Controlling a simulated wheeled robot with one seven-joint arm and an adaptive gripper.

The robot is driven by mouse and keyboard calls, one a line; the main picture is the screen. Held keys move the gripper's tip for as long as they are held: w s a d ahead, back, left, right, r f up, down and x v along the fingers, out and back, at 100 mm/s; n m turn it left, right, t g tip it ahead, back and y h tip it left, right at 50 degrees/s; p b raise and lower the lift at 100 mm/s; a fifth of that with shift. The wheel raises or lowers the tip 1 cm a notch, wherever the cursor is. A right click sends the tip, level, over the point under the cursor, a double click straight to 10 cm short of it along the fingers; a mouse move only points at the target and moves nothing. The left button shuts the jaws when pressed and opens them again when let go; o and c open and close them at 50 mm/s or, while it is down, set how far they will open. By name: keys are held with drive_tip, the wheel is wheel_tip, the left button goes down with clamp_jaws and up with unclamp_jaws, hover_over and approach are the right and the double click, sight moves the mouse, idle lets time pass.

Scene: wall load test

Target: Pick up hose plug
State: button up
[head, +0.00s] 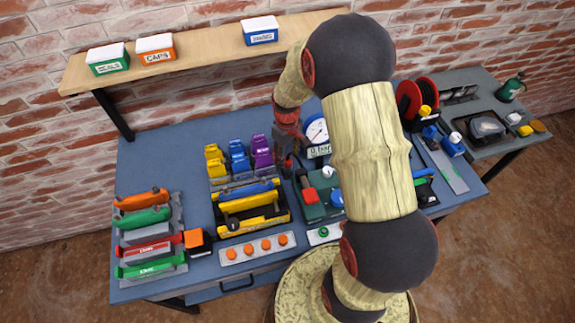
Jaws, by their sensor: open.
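My gripper (289,163) is open and points down over the middle of the blue workbench (160,165). It is just right of the purple block (262,153) and left of the round white gauge (317,131). The fingertips are small and dark here, and I cannot tell whether they touch anything. I cannot single out the hose plug with certainty. Several small orange round pieces stand in a row on a grey strip (229,258) near the front edge. My arm hides part of the bench right of the gauge.
A wooden shelf (200,47) with labelled boxes (155,48) runs above the bench. A yellow and black tray (252,224), a green unit (313,211) and red reels (409,100) crowd the bench. A grey side table (475,110) stands right. The bench's back left is clear.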

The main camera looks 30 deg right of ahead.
sight(288, 160)
wheel_tip(288, 160, down, 4)
drive_tip(key=shift+s+f+b, duration=0.1)
drive_tip(key=shift+f+b, duration=0.05)
drive_tip(key=shift+b, duration=0.3)
drive_tip(key=shift+c, duration=1.2)
clamp_jaws()
